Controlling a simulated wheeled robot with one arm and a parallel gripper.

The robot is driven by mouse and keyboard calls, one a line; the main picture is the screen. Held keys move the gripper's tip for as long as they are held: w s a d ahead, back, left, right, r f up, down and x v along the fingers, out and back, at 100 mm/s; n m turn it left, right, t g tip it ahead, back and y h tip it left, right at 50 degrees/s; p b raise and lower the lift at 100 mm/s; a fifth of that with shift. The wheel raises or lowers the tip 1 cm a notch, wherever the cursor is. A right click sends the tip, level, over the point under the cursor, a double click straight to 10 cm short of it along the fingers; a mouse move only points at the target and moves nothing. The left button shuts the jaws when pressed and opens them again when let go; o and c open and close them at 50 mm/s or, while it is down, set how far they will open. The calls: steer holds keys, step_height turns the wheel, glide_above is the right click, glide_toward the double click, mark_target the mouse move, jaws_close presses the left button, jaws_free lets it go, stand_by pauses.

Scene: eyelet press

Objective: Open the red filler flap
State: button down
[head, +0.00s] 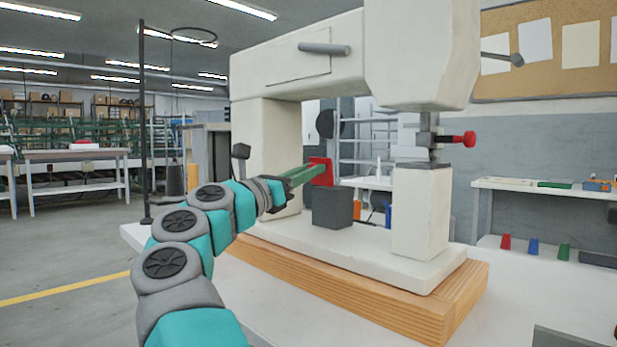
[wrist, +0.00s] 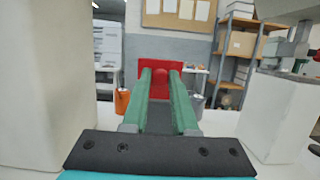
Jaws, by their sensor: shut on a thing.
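The red filler flap (head: 318,162) shows at the fingertips of my gripper (head: 320,172), above a dark grey box (head: 332,210) on the press base. In the wrist view the flap (wrist: 188,66) is a red plate standing up, facing me, beyond the green fingers. A small rounded red knob (wrist: 160,74) on it sits between the fingertips of my gripper (wrist: 160,78), which is shut on it. The fingers partly cover the flap, and its hinge cannot be made out. The grey box top (wrist: 160,118) shows between the fingers.
The cream press frame (head: 300,70) arches overhead, with a thick column on each side of my gripper. A red knob (head: 463,139) juts from the press head. The press stands on a wooden block (head: 420,310).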

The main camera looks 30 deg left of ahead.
steer(key=shift+a, duration=0.1)
steer(key=c, duration=0.7)
jaws_free()
steer(key=shift+s, duration=0.1)
steer(key=b+v, duration=0.2)
steer(key=v, duration=0.5)
steer(key=shift+s+f, duration=0.1)
steer(key=shift+s, duration=0.25)
steer(key=shift+a, duration=0.1)
